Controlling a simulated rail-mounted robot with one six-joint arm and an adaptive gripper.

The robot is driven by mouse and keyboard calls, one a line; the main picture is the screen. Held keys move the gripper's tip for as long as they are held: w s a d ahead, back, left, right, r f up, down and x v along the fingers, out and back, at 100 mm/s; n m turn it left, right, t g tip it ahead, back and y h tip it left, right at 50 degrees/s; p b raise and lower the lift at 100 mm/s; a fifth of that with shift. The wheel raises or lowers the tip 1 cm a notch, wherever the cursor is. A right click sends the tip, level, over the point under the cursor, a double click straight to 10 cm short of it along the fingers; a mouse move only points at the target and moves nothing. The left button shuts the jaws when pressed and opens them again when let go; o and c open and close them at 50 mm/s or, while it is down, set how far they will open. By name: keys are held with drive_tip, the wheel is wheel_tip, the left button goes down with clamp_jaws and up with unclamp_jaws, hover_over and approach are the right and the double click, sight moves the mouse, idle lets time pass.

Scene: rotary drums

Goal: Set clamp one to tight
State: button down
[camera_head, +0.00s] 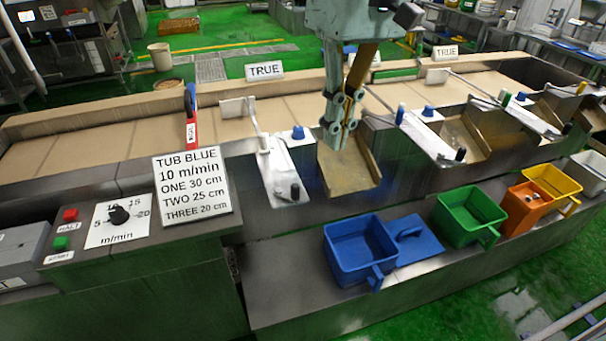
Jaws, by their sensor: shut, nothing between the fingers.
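No part in view carries a readable clamp label. The nearest white station plate (284,172) lies on the conveyor's front edge, with a small black handle (294,192) at its lower end and a blue knob (298,132) at its upper right. A white paddle (237,107) on a thin arm reaches over the belt from this plate. My gripper (337,142) points down, shut and empty, to the right of the plate and over the tan chute (348,175). It hides part of the chute and belt.
A sign (191,187) reads TUB BLUE, 10 m/min, ONE 30 cm, TWO 25 cm, THREE 20 cm. A speed dial (118,214) is left of it. Blue (350,260), green (470,222), orange (523,214) and yellow (553,188) tubs stand on the lower front ledge.

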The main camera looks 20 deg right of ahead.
drive_tip(key=w+d+f+n+g+y+p, duration=0.1)
drive_tip(key=w+d+f+n+g, duration=0.15)
drive_tip(key=w, duration=0.65)
drive_tip(key=w+d+f+n+g+y+p, duration=0.15)
drive_tip(key=w+f, duration=0.25)
drive_tip(key=w, duration=0.4)
drive_tip(key=w+d+f+n+g+y+p, duration=0.1)
drive_tip(key=w+d+f, duration=0.1)
drive_tip(key=w+f, duration=0.3)
drive_tip(key=w+d+f+n+g+y+p, duration=0.1)
drive_tip(key=w+d+f+y, duration=0.1)
drive_tip(key=w+f, duration=0.4)
drive_tip(key=shift+d+f+g, duration=0.3)
drive_tip(key=shift+d+f, duration=0.5)
drive_tip(key=shift+f, duration=0.6)
drive_tip(key=shift+s+a+r+x, duration=0.25)
drive_tip(key=shift+r+x, duration=0.1)
drive_tip(key=shift+x, duration=1.8)
drive_tip(key=shift+s+a+r+x, duration=0.15)
drive_tip(key=shift+a+r+x, duration=0.15)
drive_tip(key=shift+x, duration=1.85)
drive_tip(key=shift+s+a+r+x, duration=0.2)
drive_tip(key=shift+r+x, duration=0.15)
drive_tip(key=shift+x, duration=1.8)
